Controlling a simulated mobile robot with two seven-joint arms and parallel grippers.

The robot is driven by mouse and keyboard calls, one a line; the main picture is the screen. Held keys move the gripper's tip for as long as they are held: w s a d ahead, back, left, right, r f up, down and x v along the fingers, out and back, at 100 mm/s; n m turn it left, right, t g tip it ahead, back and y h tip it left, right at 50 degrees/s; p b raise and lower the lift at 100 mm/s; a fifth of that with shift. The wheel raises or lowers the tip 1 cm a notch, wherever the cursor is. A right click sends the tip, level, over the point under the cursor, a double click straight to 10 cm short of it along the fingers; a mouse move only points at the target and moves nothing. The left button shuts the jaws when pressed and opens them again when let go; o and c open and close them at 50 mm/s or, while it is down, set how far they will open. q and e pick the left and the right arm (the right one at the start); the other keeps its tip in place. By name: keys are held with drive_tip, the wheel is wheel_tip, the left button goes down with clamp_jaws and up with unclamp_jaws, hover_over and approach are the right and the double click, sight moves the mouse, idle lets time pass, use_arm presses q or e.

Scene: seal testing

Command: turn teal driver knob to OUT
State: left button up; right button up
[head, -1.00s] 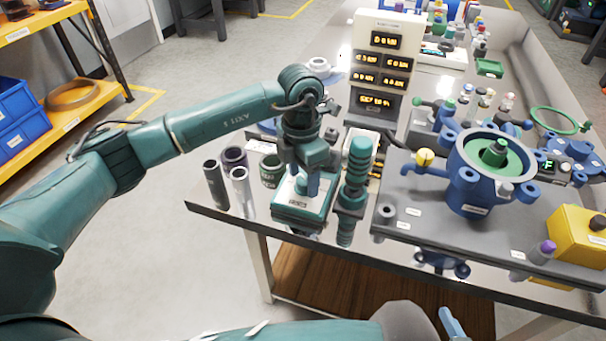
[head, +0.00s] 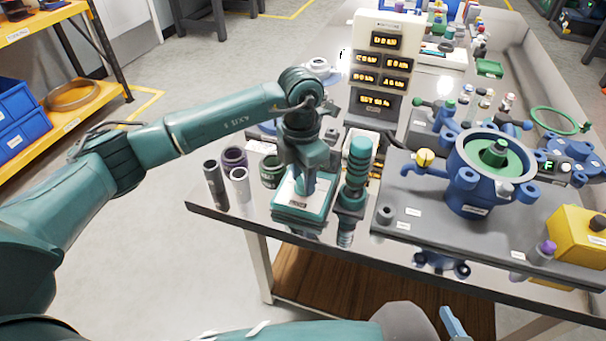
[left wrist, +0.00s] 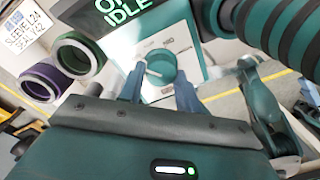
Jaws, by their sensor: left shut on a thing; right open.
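The teal driver knob (left wrist: 161,67) is a round teal dial with a white pointer line, on the pale front of a small teal-edged unit (head: 291,208). In the left wrist view the pointer lies toward the left of the picture. My left gripper (left wrist: 158,88) has a finger on each side of the knob and is shut on it; in the head view the gripper (head: 305,184) points down onto the unit and hides the knob. The OUT mark cannot be read. One blue finger of my right gripper (head: 452,322) shows at the bottom edge, empty.
A teal ribbed driver (head: 357,170) stands close right of the unit. Purple, green and grey tubes (head: 233,158) stand left of it. A display (left wrist: 128,12) beside the knob reads IDLE. A blue clamp fixture (head: 475,190) stands on a grey plate at right.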

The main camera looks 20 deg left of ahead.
sight(301, 180)
use_arm(q)
drive_tip(key=n, duration=0.5)
drive_tip(key=shift+d+n+p, duration=0.1)
drive_tip(key=shift+n+p, duration=0.3)
drive_tip(key=shift+n, duration=0.9)
use_arm(e)
drive_tip(key=shift+w+a+f, duration=0.1)
drive_tip(key=shift+a+f, duration=0.05)
drive_tip(key=shift+a, duration=0.05)
use_arm(q)
drive_tip(key=o, duration=1)
drive_tip(key=shift+c, duration=0.2)
drive_tip(key=shift+r, duration=0.1)
wheel_tip(301, 180, up, 13)
drive_tip(key=shift+a, duration=0.3)
use_arm(e)
drive_tip(key=shift+a, duration=0.1)
